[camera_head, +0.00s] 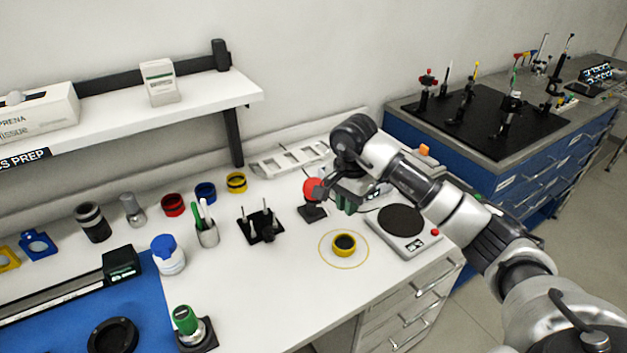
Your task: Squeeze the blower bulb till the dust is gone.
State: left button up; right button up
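A red round bulb (309,190), which looks like the blower bulb, is left of the yellow-ringed part, above a small black base (312,213). My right gripper (322,189) reaches in from the right and is at the bulb, partly covering it. I cannot tell whether its fingers press the bulb or only stand beside it. A small yellow-rimmed round part with a dark centre (344,245) lies on the white bench inside a thin yellow circle. Dust on it is too small to make out. My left gripper is not in view.
A balance with a dark round plate (402,221) stands right of the yellow circle. A black holder with posts (262,226), a pen cup (206,232) and a blue-lidded jar (168,255) stand to the left. A white shelf (225,91) overhangs the back left. The front bench middle is clear.

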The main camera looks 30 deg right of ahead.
grip_shut()
dwell(0.8)
